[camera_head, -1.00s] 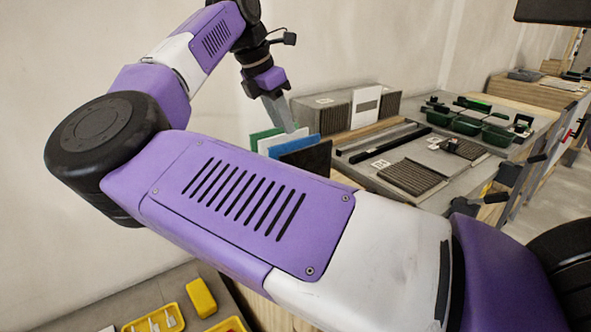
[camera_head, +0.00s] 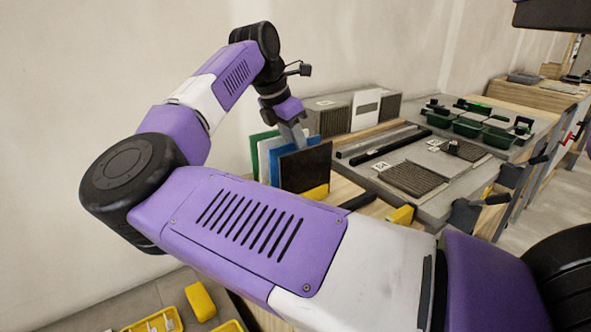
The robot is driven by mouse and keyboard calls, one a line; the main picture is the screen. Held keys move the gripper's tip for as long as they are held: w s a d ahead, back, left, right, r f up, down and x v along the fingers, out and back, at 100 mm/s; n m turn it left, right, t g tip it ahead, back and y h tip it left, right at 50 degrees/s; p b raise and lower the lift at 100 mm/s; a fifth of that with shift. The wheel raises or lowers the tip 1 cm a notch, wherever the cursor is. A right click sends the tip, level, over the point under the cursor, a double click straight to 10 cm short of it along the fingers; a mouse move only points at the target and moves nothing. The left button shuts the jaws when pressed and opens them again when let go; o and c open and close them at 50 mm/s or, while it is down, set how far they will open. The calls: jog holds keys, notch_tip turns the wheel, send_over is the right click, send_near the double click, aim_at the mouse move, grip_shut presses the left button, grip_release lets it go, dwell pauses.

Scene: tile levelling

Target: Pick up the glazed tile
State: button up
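Several tiles stand upright side by side left of centre: a green tile (camera_head: 257,158), a white one beside it, a blue tile (camera_head: 274,167) and a dark tile (camera_head: 305,169) in front. I cannot tell for certain which is the glazed tile; the blue one looks smooth. My gripper (camera_head: 292,137) points down at the top edges of the blue and dark tiles. Its grey fingers overlap the tiles in this view. Whether they touch or grip one is too small to tell. The lower parts of the tiles are partly hidden by my arm.
Right of the tiles is a grey worktop with dark bars (camera_head: 387,145), a ribbed panel (camera_head: 413,179) and green trays (camera_head: 468,127). Grey ribbed blocks (camera_head: 333,121) and a white panel (camera_head: 366,109) stand behind. Yellow pieces (camera_head: 401,215) lie at the front.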

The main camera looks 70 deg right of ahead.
jog(key=shift+f, duration=0.25)
jog(key=shift+c, duration=0.2)
grip_shut()
dwell(1.5)
